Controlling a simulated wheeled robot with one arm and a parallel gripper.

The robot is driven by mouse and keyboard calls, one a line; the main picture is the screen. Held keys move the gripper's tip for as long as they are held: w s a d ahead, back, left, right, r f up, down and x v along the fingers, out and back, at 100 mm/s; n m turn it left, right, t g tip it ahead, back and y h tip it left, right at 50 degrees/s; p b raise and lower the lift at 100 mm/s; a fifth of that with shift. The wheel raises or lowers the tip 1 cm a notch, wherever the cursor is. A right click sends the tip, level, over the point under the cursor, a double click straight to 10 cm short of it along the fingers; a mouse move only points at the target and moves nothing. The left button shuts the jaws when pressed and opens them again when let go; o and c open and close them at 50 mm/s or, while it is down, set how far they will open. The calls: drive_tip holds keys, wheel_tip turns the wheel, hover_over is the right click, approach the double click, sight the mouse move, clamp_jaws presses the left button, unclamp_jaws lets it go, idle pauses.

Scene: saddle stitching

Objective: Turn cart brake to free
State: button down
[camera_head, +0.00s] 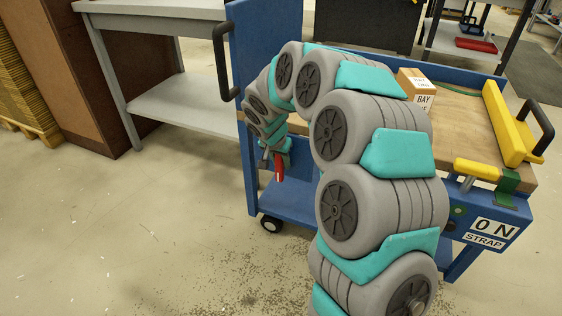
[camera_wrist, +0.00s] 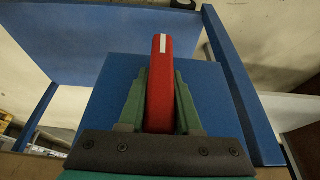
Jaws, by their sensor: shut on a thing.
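The blue cart (camera_head: 252,180) stands in the middle of the head view, partly hidden behind my arm. A red brake lever (camera_head: 279,169) with a white stripe shows low at the cart's left end. In the wrist view the red lever (camera_wrist: 160,62) stands between the green fingers of my gripper (camera_wrist: 160,82), against a blue panel (camera_wrist: 110,85). My gripper (camera_head: 275,157) is shut on the lever, which points down in the head view. The lever's pivot is hidden.
The cart's wooden top carries a labelled box (camera_head: 416,82) and a yellow bar (camera_head: 508,122). A yellow-handled clamp (camera_head: 478,169) and a "0 N STRAP" sign (camera_head: 491,230) are at its right front. A grey bench (camera_head: 165,95) stands left. The floor at left front is clear.

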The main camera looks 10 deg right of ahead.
drive_tip(key=g+h+b, duration=0.1)
drive_tip(key=h, duration=0.1)
drive_tip(key=n+g+h+b, duration=0.1)
drive_tip(key=h, duration=0.1)
drive_tip(key=shift+w+a+f+g, duration=0.15)
drive_tip(key=shift+f+g, duration=0.05)
drive_tip(key=shift+g, duration=0.2)
drive_tip(key=n+g+h+b, duration=0.1)
drive_tip(key=g+h, duration=0.1)
drive_tip(key=h, duration=0.1)
drive_tip(key=shift+h, duration=0.4)
drive_tip(key=shift+a+r+g+h+p, duration=0.15)
drive_tip(key=shift+g+h+p, duration=0.15)
drive_tip(key=shift+h+p, duration=0.3)
drive_tip(key=n+g+h+p, duration=0.1)
drive_tip(key=h+p, duration=0.1)
drive_tip(key=p, duration=0.1)
drive_tip(key=shift+p, duration=0.4)
drive_tip(key=shift+n+g+h+p, duration=0.5)
drive_tip(key=shift+h+p, duration=0.8)
drive_tip(key=shift+p, duration=0.2)
drive_tip(key=shift+n+h+p, duration=0.3)
drive_tip(key=shift+h+p, duration=0.2)
drive_tip(key=shift+h, duration=0.3)
